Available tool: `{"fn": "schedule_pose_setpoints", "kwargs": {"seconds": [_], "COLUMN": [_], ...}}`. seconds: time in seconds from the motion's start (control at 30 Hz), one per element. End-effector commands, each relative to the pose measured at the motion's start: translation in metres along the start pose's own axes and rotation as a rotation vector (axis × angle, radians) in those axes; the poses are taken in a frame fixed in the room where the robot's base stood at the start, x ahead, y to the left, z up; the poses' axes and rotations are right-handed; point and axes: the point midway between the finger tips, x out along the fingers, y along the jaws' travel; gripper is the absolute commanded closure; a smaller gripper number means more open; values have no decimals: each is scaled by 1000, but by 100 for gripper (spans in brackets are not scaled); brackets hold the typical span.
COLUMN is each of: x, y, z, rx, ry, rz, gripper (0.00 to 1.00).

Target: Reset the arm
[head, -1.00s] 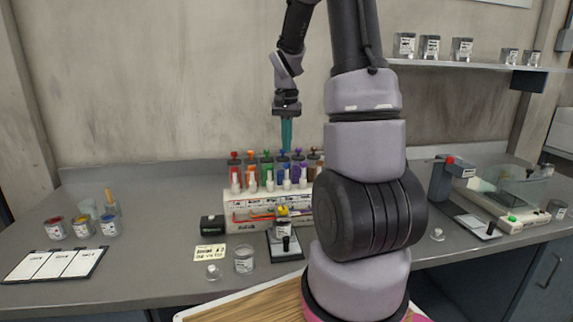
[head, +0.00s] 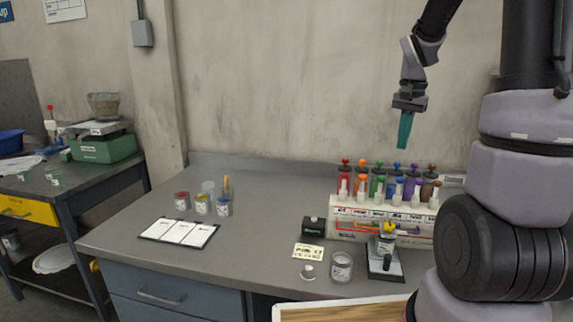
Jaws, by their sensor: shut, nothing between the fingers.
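My gripper (head: 404,130) hangs in the air at the upper right of the head view, with teal fingers pointing down. It is shut and empty. It is above the rack of coloured tubes (head: 352,210) and apart from it. The rack stands at the back of the grey bench and holds several tubes with red, orange, green, blue, purple and brown tops. My arm hides the bench to the right of the rack.
On the grey bench (head: 250,220) are a small scale (head: 385,262), a glass jar (head: 341,267), a black box (head: 313,227), a yellow label (head: 308,254), paint jars (head: 202,204) and a white card board (head: 179,232). A second table with a green balance (head: 104,147) stands at the left.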

Motion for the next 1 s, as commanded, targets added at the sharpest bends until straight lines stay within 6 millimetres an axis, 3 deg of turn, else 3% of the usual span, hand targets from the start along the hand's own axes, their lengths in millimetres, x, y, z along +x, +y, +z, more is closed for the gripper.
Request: {"fn": "schedule_pose_setpoints", "kwargs": {"seconds": [0.1,0.3,0.5,0.6,0.8,1.0], "x": [-41,-91,-120,-126,-130,-130], "y": [-2,4,19,26,33,33], "z": [36,102,162,183,203,204], "rx": [-66,-187,-299,-340,-380,-383], "ry": [69,180,289,330,370,372], "rz": [-83,-219,-341,-386,-429,-432], "gripper": [100,100,100,100,100,100]}}
